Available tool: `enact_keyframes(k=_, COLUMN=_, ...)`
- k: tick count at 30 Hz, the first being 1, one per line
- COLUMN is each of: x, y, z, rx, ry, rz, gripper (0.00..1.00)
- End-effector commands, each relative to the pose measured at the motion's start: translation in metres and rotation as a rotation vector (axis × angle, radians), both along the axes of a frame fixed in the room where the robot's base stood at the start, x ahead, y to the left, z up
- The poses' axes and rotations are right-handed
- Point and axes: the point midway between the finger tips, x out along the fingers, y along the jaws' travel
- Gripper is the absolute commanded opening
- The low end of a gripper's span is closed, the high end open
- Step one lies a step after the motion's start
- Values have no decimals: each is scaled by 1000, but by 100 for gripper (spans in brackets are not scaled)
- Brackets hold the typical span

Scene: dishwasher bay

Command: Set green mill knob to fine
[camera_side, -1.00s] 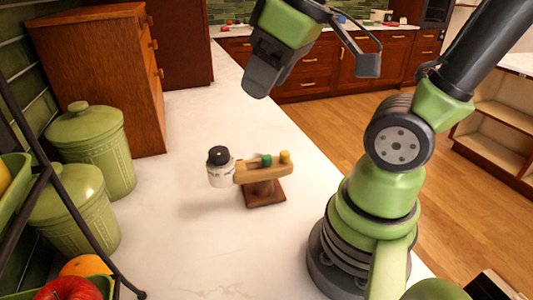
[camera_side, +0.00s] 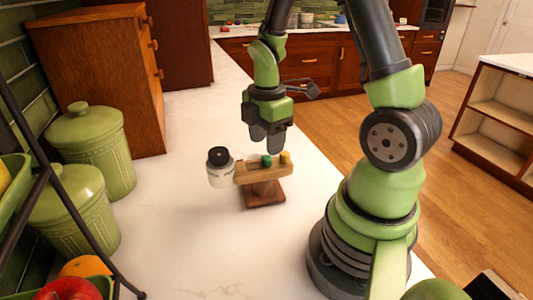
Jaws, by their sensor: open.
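A wooden stand (camera_side: 262,192) with a light wooden bar on top stands on the white counter. A small green knob (camera_side: 267,161) sits on the bar, with a yellow knob (camera_side: 285,157) to its right. A white jar (camera_side: 220,174) with a black cap is at the bar's left end. The knob's setting is too small to read. My gripper (camera_side: 266,143) points down just above and behind the green knob. It is open and holds nothing that I can see. I cannot tell whether its fingertips touch the knob.
Two green canisters (camera_side: 95,150) and a wooden cabinet (camera_side: 100,80) line the left side. A black wire rack (camera_side: 60,200) with fruit, including an apple (camera_side: 69,290) and an orange (camera_side: 86,266), fills the lower left. The counter around the stand is clear.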

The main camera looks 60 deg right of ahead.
Motion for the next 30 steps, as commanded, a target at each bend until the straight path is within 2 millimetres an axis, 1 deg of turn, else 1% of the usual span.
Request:
enact_keyframes(k=1, x=-1, y=1, z=-10, rx=4, ry=7, rz=-1, gripper=50)
enact_keyframes(k=3, x=-1, y=1, z=-20, rx=3, ry=5, rz=-1, gripper=50)
enact_keyframes(k=7, x=0, y=0, z=-33, rx=2, ry=2, rz=-2, gripper=50)
enact_keyframes(k=12, x=0, y=0, z=-41, rx=1, ry=0, rz=-2, gripper=50)
enact_keyframes(k=19, x=0, y=0, z=-41, rx=0, ry=-2, rz=-2, gripper=50)
enact_keyframes(k=20, x=0, y=0, z=-41, rx=0, ry=-2, rz=-2, gripper=45)
enact_keyframes(k=21, x=0, y=0, z=-41, rx=0, ry=-2, rz=-2, gripper=36)
enact_keyframes(k=23, x=0, y=0, z=-41, rx=0, ry=-2, rz=-2, gripper=22)
enact_keyframes(k=24, x=0, y=0, z=-41, rx=0, ry=-2, rz=-2, gripper=13)
enact_keyframes(k=26, x=0, y=0, z=-41, rx=0, ry=-2, rz=-2, gripper=0)
enact_keyframes(k=30, x=0, y=0, z=-41, rx=0, ry=-1, rz=-4, gripper=0)
